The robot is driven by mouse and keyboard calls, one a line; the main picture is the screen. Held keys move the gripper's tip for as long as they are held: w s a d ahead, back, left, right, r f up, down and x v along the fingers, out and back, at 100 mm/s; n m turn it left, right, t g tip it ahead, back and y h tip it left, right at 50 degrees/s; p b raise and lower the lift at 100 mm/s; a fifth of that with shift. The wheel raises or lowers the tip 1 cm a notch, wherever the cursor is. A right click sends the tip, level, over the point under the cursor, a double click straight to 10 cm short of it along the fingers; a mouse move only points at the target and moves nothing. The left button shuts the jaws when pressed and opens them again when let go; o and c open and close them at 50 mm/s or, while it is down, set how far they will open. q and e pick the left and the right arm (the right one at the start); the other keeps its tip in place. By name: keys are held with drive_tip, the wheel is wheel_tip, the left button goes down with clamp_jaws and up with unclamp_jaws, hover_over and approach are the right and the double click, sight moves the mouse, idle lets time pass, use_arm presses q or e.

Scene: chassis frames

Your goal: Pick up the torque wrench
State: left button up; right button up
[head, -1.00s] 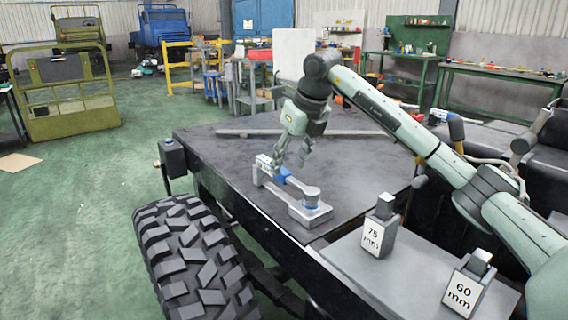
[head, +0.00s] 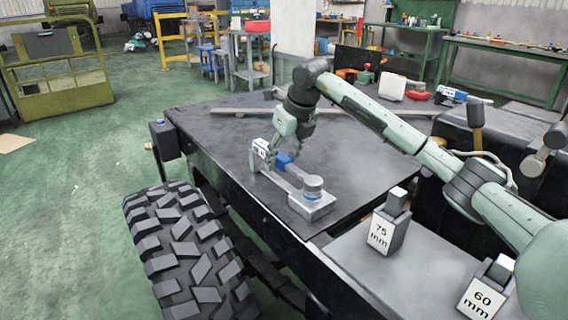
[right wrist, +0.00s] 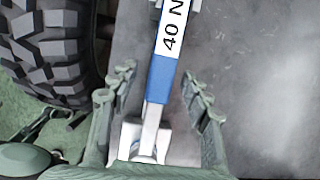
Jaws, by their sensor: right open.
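The torque wrench (head: 283,161) lies on a grey stand (head: 312,210) on the dark flat deck, with a round head at the near end. Its blue grip (right wrist: 163,76) and white label reading "40 N" (right wrist: 172,32) show in the right wrist view. My right gripper (head: 277,152) is down at the grip in the head view. In the right wrist view its two fingers (right wrist: 158,74) are open, one on each side of the blue grip, with gaps between. The fingertips are partly hidden in the head view. My left gripper is not in view.
Blocks marked 75 mm (head: 382,235) and 60 mm (head: 482,300) stand on the near grey surface (head: 350,262). A long bar (head: 340,111) lies across the deck behind the wrench. A large tyre (head: 190,250) is below left. The deck right of the wrench is clear.

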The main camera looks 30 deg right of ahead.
drive_tip(key=shift+w+f, duration=0.15)
drive_tip(key=shift+f, duration=0.05)
clamp_jaws()
drive_tip(key=shift+r, duration=0.15)
drive_tip(key=shift+r, duration=0.1)
idle(0.3)
